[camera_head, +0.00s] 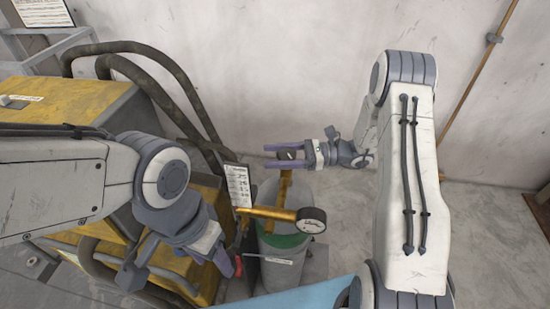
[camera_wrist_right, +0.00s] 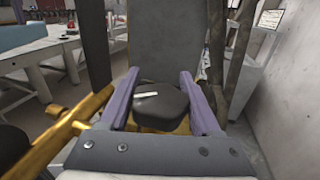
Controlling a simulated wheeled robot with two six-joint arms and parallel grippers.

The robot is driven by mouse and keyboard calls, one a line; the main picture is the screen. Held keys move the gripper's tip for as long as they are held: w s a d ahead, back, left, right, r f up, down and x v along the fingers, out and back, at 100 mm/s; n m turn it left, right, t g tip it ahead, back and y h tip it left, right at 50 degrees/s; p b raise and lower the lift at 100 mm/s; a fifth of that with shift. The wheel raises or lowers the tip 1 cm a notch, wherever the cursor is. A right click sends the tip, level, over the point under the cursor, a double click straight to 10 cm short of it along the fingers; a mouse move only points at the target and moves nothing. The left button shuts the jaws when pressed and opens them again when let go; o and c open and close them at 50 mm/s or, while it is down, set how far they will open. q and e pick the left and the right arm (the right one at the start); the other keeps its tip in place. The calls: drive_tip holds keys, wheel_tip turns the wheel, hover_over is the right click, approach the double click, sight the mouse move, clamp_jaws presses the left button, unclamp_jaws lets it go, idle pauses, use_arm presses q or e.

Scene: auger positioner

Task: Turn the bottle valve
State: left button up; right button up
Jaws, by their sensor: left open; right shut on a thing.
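The bottle (camera_head: 290,271) is a grey cylinder with a green band, standing on the floor in the middle of the head view. Brass fittings (camera_head: 268,213) and a round dial gauge (camera_head: 311,220) sit on top of it. The black valve knob (camera_head: 287,155) tops the brass stem; it also shows in the right wrist view (camera_wrist_right: 160,106). My right gripper (camera_head: 269,156) is shut on the knob, with one purple finger on each side (camera_wrist_right: 160,76). My left gripper (camera_head: 222,264) is open, low and left of the bottle; its fingertips are partly hidden.
A yellow machine (camera_head: 75,105) with thick dark hoses (camera_head: 165,75) stands at the left. A white label card (camera_head: 238,184) is beside the bottle. A wall (camera_head: 280,70) rises behind. The floor (camera_head: 490,230) at the right is clear.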

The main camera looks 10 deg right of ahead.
drive_tip(key=n+g+p, duration=0.2)
drive_tip(key=g, duration=0.2)
drive_tip(key=s+n+g+h+p, duration=0.1)
drive_tip(key=n+g+p, duration=0.1)
drive_tip(key=n+g, duration=0.1)
drive_tip(key=s+n+g+h+p, duration=0.1)
drive_tip(key=n+g+p, duration=0.2)
drive_tip(key=g, duration=0.2)
drive_tip(key=shift+d+r, duration=0.2)
drive_tip(key=shift+r, duration=0.1)
drive_tip(key=shift+s+f+g+h+p, duration=0.1)
drive_tip(key=shift+f+g+h+p, duration=0.25)
drive_tip(key=shift+p, duration=0.3)
drive_tip(key=shift+r, duration=0.1)
drive_tip(key=o, duration=1.4)
drive_tip(key=shift+c, duration=0.2)
